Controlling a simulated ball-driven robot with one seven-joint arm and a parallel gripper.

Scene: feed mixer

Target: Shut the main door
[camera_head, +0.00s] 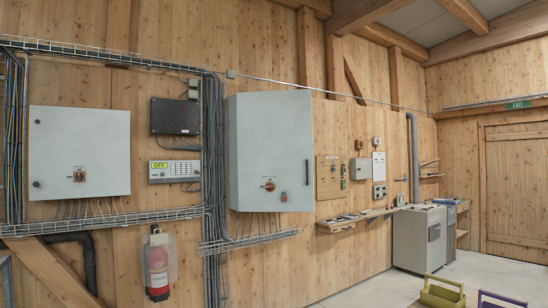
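A wooden plank door (516,190) stands in the far wall at the right edge, under a green exit sign (518,105). It looks flush with its frame, and its right side is cut off. A large grey cabinet (270,150) on the wall near the middle has a front door with a dark handle (307,172) on its right; it looks shut. A flatter grey cabinet (79,152) at the left also looks shut. I cannot tell which of these is the main door. My gripper is not in view.
A fire extinguisher (158,267) hangs low on the wall. Cable trays (110,220) run along it. Green (441,295) and purple (501,301) carriers show at the bottom right. Bare floor (480,268) lies before the wooden door.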

